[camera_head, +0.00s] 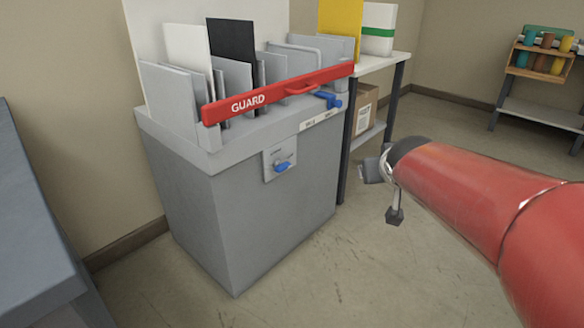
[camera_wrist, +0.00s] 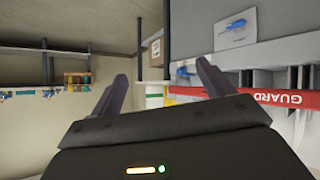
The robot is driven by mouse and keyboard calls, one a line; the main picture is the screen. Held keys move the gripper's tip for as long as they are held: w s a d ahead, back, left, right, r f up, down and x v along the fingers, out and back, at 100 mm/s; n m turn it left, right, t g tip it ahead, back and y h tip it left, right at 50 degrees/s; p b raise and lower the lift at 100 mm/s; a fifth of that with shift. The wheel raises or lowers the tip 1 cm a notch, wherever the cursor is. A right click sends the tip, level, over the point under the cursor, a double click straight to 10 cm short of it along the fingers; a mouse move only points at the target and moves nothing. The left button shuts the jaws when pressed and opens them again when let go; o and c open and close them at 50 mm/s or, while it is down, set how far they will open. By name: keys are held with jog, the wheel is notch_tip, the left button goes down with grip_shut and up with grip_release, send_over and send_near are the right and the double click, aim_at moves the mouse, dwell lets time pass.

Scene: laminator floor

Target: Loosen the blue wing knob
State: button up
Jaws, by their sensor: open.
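Two blue parts show on the grey cabinet (camera_head: 240,210). A blue winged part (camera_head: 327,99) sits at the right end of the red guard bar (camera_head: 275,93) and looks like the wing knob. It also shows in the wrist view (camera_wrist: 185,70), just beside the right fingertip in the picture. My gripper (camera_head: 383,193) is open and empty, in the air right of the cabinet, apart from both. Its fingers (camera_wrist: 162,70) are spread in the wrist view.
Grey and dark sheets stand in slots behind the guard bar. A white-topped shelf (camera_head: 375,63) with a cardboard box (camera_head: 363,108) stands right of the cabinet. A bottle rack (camera_head: 540,55) is at the far right. A blue-grey surface (camera_head: 35,220) is at left. The floor between is clear.

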aim_at(286, 168)
jog(key=w+a+f+n+t+y+b, duration=0.1)
jog(key=w+a+f+n+t+y, duration=0.2)
jog(key=w, duration=0.7)
jog(key=w+a+f+n+y+b, duration=0.15)
jog(key=w+a, duration=0.25)
jog(key=w, duration=0.7)
jog(key=w+a+f+n+g+y, duration=0.1)
jog(key=w+a+f+y, duration=0.1)
jog(key=a+f+y, duration=0.1)
jog(key=w+a+f+n+g+y, duration=0.1)
jog(key=a+f+y, duration=0.3)
jog(key=f, duration=0.4)
jog(key=w+a+f+n+g+y, duration=0.1)
jog(key=w+a+f+n+y, duration=0.1)
jog(key=w+a+f+y, duration=0.2)
jog(key=shift+a+f+n, duration=0.25)
jog(key=shift+a+f, duration=0.15)
jog(key=shift+f, duration=0.4)
jog(key=shift+x, duration=3.5)
jog(key=c, duration=1)
